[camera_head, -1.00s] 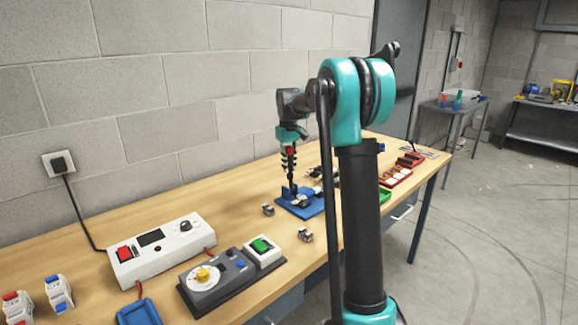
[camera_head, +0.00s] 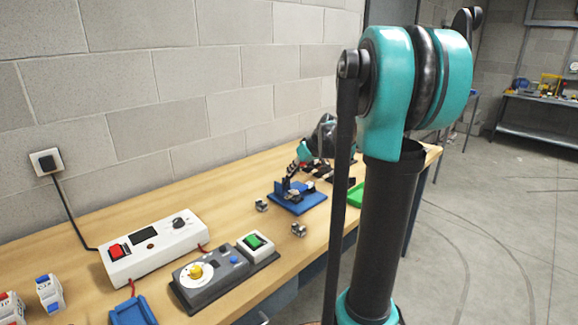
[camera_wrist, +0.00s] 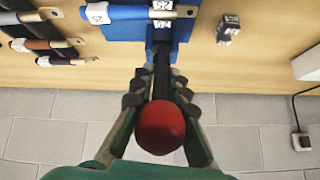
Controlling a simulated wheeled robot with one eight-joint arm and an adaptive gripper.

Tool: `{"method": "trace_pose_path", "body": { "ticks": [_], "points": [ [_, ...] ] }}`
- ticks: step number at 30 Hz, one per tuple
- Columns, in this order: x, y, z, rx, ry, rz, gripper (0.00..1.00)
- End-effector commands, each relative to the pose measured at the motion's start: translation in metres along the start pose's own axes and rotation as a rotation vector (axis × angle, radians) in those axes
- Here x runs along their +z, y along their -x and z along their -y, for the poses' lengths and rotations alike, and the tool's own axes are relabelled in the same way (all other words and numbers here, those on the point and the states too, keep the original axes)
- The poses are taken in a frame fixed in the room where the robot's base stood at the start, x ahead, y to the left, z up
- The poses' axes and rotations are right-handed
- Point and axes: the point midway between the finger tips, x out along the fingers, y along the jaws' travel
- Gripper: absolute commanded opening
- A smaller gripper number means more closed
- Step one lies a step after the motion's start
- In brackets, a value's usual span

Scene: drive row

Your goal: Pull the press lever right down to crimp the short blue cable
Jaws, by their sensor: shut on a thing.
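The blue press (camera_head: 297,197) stands on the bench, and its blue body also shows at the top of the wrist view (camera_wrist: 183,32). Its black lever (camera_wrist: 161,72) runs from the press to a red knob (camera_wrist: 161,127). My gripper (camera_wrist: 160,100) is shut on the lever beside the knob, with fingers on both sides. In the head view, my gripper (camera_head: 297,167) is low behind the press, and the lever leans over that way.
Several cables (camera_wrist: 45,44) lie at the left of the wrist view. Small metal blocks (camera_head: 299,230) sit near the press. A white control box (camera_head: 152,247) and a grey dial unit (camera_head: 208,276) stand nearer on the bench. A block wall runs behind.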

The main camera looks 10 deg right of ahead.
Motion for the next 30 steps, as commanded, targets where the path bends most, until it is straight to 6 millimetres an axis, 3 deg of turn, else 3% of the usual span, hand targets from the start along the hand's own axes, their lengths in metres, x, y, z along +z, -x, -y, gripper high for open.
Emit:
{"method": "trace_pose_path", "body": {
  "ticks": [10,21,30],
  "points": [
    [0.033,0.000,-0.009,-0.054,-0.010,-0.292,0.00],
    [0.062,-0.010,-0.013,-0.052,-0.005,-0.277,0.00],
    [0.074,-0.018,-0.016,-0.051,-0.005,-0.276,0.00]
  ]
}}
